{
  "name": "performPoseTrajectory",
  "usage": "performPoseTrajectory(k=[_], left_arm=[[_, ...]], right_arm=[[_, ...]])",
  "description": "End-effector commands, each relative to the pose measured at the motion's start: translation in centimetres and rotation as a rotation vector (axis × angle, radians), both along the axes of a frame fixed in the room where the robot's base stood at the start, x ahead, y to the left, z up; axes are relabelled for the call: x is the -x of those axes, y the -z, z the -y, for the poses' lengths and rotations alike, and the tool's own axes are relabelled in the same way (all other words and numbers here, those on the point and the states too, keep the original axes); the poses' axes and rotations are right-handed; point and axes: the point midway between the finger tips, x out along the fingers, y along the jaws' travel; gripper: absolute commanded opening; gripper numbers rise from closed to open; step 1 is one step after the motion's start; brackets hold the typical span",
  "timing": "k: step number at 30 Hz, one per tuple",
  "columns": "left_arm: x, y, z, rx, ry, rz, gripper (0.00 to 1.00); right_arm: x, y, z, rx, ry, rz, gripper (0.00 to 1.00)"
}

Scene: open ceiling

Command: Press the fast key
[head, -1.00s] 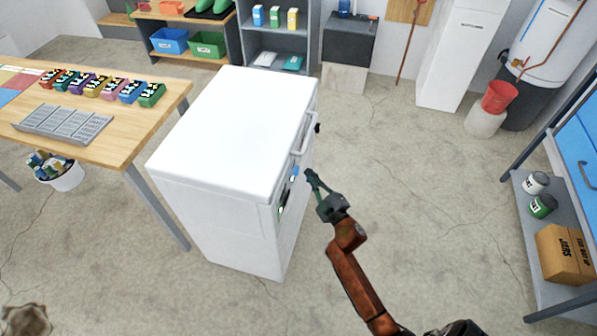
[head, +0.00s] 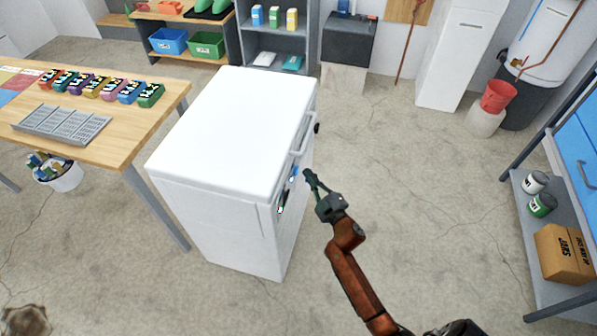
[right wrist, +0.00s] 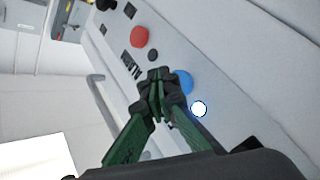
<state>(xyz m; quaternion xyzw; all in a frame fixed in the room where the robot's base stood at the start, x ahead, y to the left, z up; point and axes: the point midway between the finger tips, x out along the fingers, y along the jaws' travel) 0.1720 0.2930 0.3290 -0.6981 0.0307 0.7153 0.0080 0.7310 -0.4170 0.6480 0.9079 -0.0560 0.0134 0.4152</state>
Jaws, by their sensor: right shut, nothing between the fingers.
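A white chest freezer (head: 235,125) stands in the middle of the head view, lid closed. Its front panel (right wrist: 215,65) fills much of the right wrist view, with a red round button (right wrist: 139,37), a blue round button (right wrist: 183,80), a small dark round spot (right wrist: 152,55) and a lit white round spot (right wrist: 199,109) with a blue rim. I cannot read which one is the fast key. My right gripper (head: 309,178) is shut and empty in front of the panel. Its fingertips (right wrist: 157,80) lie just beside the blue button; contact cannot be told. My left gripper is out of view.
A handle (head: 302,137) juts from the freezer's front near my right gripper. A wooden table (head: 150,100) with several coloured boxes and a grey rack (head: 62,124) stands left. A shelf unit (head: 540,215) stands right. Floor between freezer and shelf is clear.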

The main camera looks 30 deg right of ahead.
Motion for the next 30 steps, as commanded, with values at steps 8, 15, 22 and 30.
performPoseTrajectory(k=[8, 15, 22, 30], left_arm=[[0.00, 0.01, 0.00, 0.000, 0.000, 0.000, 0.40], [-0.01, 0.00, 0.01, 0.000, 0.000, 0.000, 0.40], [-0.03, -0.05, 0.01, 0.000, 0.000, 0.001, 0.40], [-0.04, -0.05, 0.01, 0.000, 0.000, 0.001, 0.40]], right_arm=[[0.00, 0.01, 0.01, 0.000, 0.000, 0.000, 0.00], [-0.15, -0.03, -0.13, 0.000, 0.000, 0.000, 0.00], [-0.67, -0.05, -0.62, 0.000, 0.000, 0.000, 0.00], [-0.68, -0.02, -0.63, 0.000, 0.000, 0.000, 0.00]])
